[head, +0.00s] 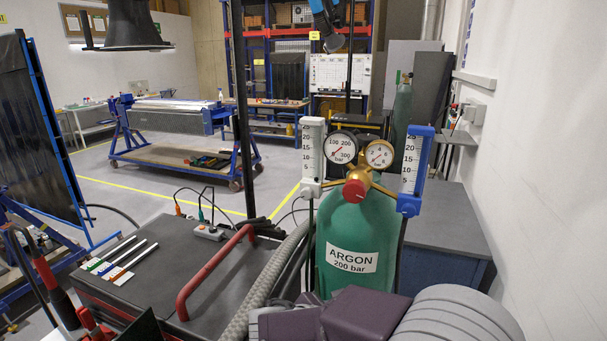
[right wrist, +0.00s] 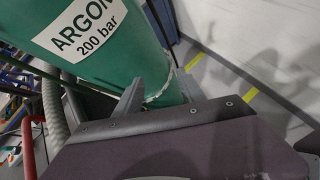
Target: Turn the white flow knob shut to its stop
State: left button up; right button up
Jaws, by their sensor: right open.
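The white flow knob (head: 311,188) sits at the foot of the white-backed flowmeter tube (head: 312,150), left of the regulator on the green argon cylinder (head: 357,240). A blue knob (head: 409,205) sits under the blue-backed flowmeter (head: 416,160) on the right. My right gripper (right wrist: 158,98) is partly seen in the right wrist view, in front of the cylinder body (right wrist: 110,50). It is open, with nothing seen between its fingers. In the head view my right arm is low in front of the cylinder, well below the knob. My left gripper is not in view.
Two round gauges (head: 343,147) and a red knob (head: 354,191) sit between the flowmeters. A red handle (head: 205,275) and a grey hose (head: 265,285) stand left of the cylinder. A grey bench (head: 440,222) is behind on the right, near a white wall.

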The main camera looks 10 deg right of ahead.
jog(key=w+a+r+n+t+h+p, duration=0.1)
jog(key=w+a+r+n+t, duration=0.1)
jog(key=r, duration=0.4)
jog(key=w+a+r+n+t, duration=0.2)
jog(key=r+n, duration=0.1)
jog(key=r, duration=0.2)
jog(key=n+t+p, duration=0.2)
jog(key=n+t, duration=0.2)
jog(key=t, duration=0.1)
send_near(306, 196)
jog(key=p+x, duration=0.3)
jog(key=x, duration=0.5)
jog(key=shift+w, duration=0.1)
jog(key=shift+w+d, duration=0.1)
jog(key=shift+w, duration=0.05)
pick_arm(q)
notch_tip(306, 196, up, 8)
pick_arm(e)
grip_shut()
